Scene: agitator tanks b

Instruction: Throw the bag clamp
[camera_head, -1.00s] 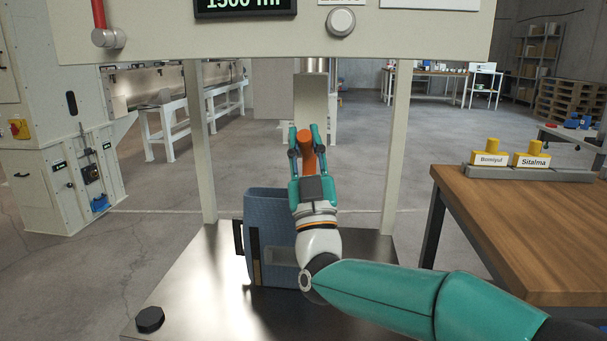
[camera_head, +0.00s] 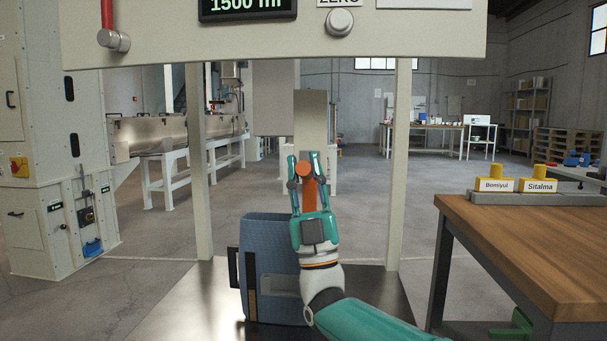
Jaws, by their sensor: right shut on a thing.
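My right gripper (camera_head: 308,172) is at the middle of the head view, its teal fingers shut on an orange bag clamp lever (camera_head: 309,190) with a round end. A pale metal spout (camera_head: 311,112) hangs right behind the lever. Whatever the lever is joined to is hidden by the gripper. A blue bag (camera_head: 268,262) with a pale label stands upright below, on the metal platform, partly behind my right wrist. My left gripper is not in view.
A frame with a display (camera_head: 247,8) and a round button (camera_head: 339,21) spans the top; its two posts flank the gripper. The metal platform (camera_head: 190,295) lies below. A wooden table (camera_head: 530,240) with yellow-knobbed weights (camera_head: 494,178) stands at right.

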